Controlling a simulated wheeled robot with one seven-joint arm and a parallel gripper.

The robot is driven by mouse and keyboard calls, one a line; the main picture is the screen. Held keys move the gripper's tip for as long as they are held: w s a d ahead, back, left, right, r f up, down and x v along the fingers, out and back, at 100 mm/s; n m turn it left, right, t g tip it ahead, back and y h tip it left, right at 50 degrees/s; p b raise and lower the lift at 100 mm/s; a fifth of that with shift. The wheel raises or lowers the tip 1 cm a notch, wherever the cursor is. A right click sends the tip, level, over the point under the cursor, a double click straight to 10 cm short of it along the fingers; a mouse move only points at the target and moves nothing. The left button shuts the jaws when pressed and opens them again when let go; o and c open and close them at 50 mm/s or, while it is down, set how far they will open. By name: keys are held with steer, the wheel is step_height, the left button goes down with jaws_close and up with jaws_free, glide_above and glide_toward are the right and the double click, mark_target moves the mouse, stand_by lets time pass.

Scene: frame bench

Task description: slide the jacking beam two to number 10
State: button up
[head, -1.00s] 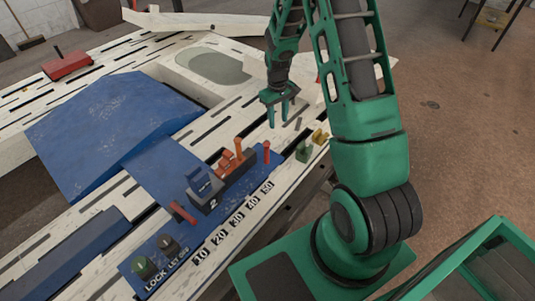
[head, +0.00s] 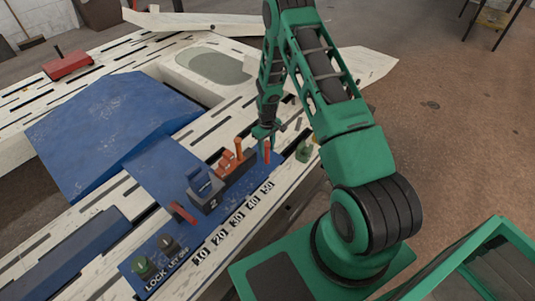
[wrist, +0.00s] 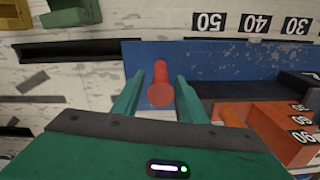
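The jacking beam, a dark block marked 2 (head: 211,205), sits on the blue rail plate beside the number strip (head: 236,218) running 10 to 50. It carries blue parts (head: 201,183) and orange parts (head: 228,160), with an upright orange lever (head: 239,149). A red peg (head: 267,152) stands at the rail's far end near 50. My gripper (head: 264,137) is low over this end. In the wrist view, its open fingers (wrist: 157,88) straddle the red peg (wrist: 160,95). I cannot tell whether either finger touches it. Orange beam parts (wrist: 285,130) show at right.
A second red peg (head: 183,213) is near 10, with green (head: 143,267) and dark knobs (head: 167,244) by the LOCK and LET GO labels. A green block (head: 303,151) stands just beyond the rail. A blue ramp (head: 105,130) lies to the left.

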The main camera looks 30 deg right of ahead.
mark_target(268, 153)
steer(key=shift+f, duration=1.75)
jaws_close()
steer(key=shift+d, duration=0.2)
steer(key=shift+s, duration=0.15)
